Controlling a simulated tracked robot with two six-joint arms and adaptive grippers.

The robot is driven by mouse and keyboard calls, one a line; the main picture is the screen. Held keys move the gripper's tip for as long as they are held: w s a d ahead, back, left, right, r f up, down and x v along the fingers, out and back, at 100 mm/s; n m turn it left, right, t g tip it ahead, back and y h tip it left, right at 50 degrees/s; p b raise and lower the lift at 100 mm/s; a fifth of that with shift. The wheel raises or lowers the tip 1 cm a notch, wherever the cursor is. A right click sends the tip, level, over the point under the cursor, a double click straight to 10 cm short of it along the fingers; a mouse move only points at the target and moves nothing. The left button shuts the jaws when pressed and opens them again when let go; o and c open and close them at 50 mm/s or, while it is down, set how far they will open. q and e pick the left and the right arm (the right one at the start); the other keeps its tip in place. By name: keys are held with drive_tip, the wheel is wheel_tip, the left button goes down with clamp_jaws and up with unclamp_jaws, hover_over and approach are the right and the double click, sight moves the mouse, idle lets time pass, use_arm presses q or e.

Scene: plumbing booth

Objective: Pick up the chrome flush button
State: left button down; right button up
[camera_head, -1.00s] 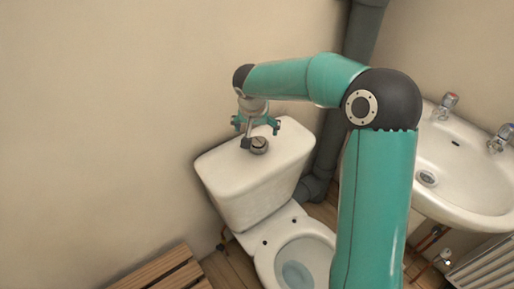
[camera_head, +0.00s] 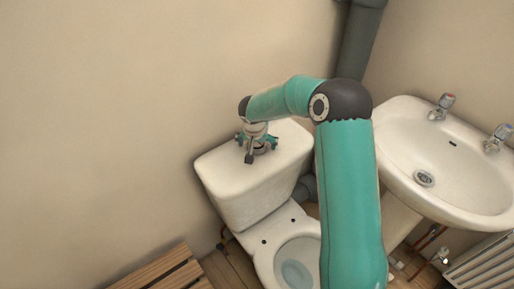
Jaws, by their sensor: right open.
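The chrome flush button (camera_head: 260,150) sits on top of the white cistern (camera_head: 235,182). Only a small part of it shows, as my right gripper covers most of it. My right gripper (camera_head: 258,153) is open and points down over the button, with its fingers spread around or just above it. I cannot tell whether the fingers touch the button or the cistern lid. My left gripper is not in view.
The toilet bowl (camera_head: 293,262) stands in front of the cistern. A white basin (camera_head: 440,165) with two taps is on the right. A grey pipe (camera_head: 360,45) rises behind. A slatted wooden bench (camera_head: 165,272) is at the lower left.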

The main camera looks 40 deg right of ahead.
drive_tip(key=shift+a, duration=0.1)
drive_tip(key=c, duration=1.4)
drive_tip(key=shift+r, duration=0.1)
